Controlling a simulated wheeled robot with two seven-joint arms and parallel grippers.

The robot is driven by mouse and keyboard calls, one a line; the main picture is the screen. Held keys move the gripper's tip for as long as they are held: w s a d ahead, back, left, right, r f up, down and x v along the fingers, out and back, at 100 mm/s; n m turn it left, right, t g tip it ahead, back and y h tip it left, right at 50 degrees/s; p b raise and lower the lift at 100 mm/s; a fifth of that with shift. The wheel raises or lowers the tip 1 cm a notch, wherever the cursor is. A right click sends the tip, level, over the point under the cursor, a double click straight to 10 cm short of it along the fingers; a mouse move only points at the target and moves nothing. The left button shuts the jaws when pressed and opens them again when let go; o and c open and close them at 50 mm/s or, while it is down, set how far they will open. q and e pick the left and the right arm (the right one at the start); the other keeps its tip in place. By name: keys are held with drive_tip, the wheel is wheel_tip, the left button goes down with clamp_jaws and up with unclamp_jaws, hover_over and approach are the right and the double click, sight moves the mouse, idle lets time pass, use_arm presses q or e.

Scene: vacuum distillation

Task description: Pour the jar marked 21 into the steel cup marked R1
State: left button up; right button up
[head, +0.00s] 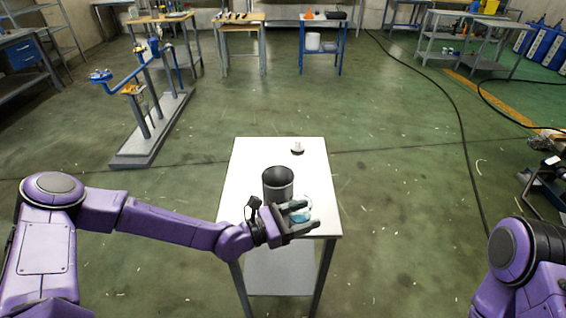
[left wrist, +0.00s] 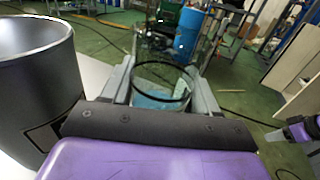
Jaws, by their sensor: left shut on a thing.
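The steel cup (head: 278,183) is dark grey and stands upright on the white table. In the left wrist view the cup (left wrist: 38,85) fills the left side, close beside my gripper, with part of a dark marking on its wall. The clear jar (head: 301,214) holds light blue content; it also shows in the left wrist view (left wrist: 160,92), upright, open rim up. My left gripper (head: 296,212) is shut on the jar, just right of and in front of the cup. The number on the jar cannot be read.
The white table (head: 250,160) has a small white-topped item (head: 297,147) near its far edge. The table's far left part is bare. A grey stand with blue fittings (head: 145,115) is on the floor at the left. Black cables lie on the floor to the right.

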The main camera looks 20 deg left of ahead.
use_arm(q)
drive_tip(key=shift+w+d+r, duration=0.15)
drive_tip(key=shift+d+r, duration=0.05)
drive_tip(key=shift+d, duration=0.15)
drive_tip(key=shift+a, duration=0.1)
drive_tip(key=shift+a+n, duration=0.1)
drive_tip(key=shift+n, duration=0.2)
drive_tip(key=shift+w+a+r+n+b, duration=0.15)
drive_tip(key=shift+a+r+n+b, duration=0.1)
drive_tip(key=shift+n+b, duration=0.45)
wheel_tip(320, 180, up, 8)
drive_tip(key=w+a+n+t+p, duration=0.1)
drive_tip(key=n+p, duration=0.3)
drive_tip(key=n, duration=0.4)
drive_tip(key=shift+w+a, duration=0.6)
